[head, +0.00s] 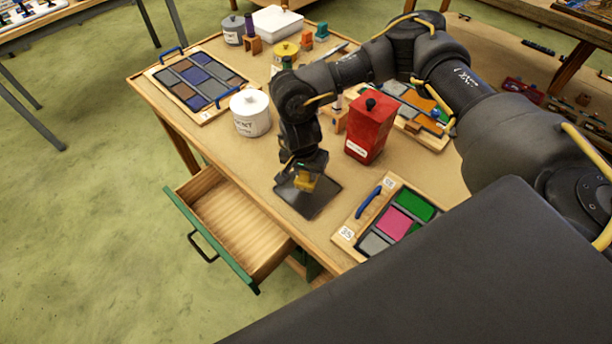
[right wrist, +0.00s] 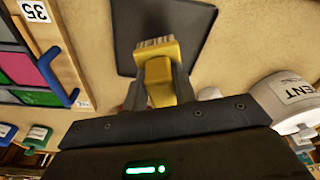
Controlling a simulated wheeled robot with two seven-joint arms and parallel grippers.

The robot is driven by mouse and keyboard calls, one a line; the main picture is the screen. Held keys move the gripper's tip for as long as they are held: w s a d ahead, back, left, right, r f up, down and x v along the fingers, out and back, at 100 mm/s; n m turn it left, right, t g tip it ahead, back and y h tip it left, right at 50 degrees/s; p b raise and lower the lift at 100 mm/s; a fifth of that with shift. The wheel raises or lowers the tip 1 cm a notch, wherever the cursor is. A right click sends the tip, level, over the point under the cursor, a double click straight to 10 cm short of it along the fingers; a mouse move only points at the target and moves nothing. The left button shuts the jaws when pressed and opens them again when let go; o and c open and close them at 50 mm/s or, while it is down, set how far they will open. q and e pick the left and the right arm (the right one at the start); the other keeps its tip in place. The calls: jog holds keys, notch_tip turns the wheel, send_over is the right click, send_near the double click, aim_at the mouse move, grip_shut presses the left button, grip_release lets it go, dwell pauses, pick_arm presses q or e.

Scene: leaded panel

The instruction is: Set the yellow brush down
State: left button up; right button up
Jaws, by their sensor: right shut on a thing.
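The yellow brush (right wrist: 158,80) is held between the fingers of my right gripper (right wrist: 162,85), its pale bristles pointing away from the gripper. In the head view the brush (head: 306,181) shows as a small yellow block under my right gripper (head: 304,172), over a dark square mat (head: 310,200) near the table's front edge. The mat also shows in the right wrist view (right wrist: 190,20), behind the bristles. I cannot tell whether the bristles touch the mat. My left gripper is not in view.
An open, empty drawer (head: 235,215) juts out below the table edge. A leaded panel marked 35 (head: 397,215) lies right of the mat. A red canister (head: 370,128) and a white lidded pot (head: 250,112) stand behind. Bare table (head: 240,158) lies left of the mat.

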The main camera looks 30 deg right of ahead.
aim_at(306, 178)
notch_tip(306, 178, down, 2)
jog(key=shift+f+p, duration=0.1)
jog(key=shift+p, duration=0.65)
jog(key=shift+f, duration=0.3)
jog(key=shift+f, duration=0.1)
jog(key=shift+f, duration=0.1)
jog(key=o, duration=0.9)
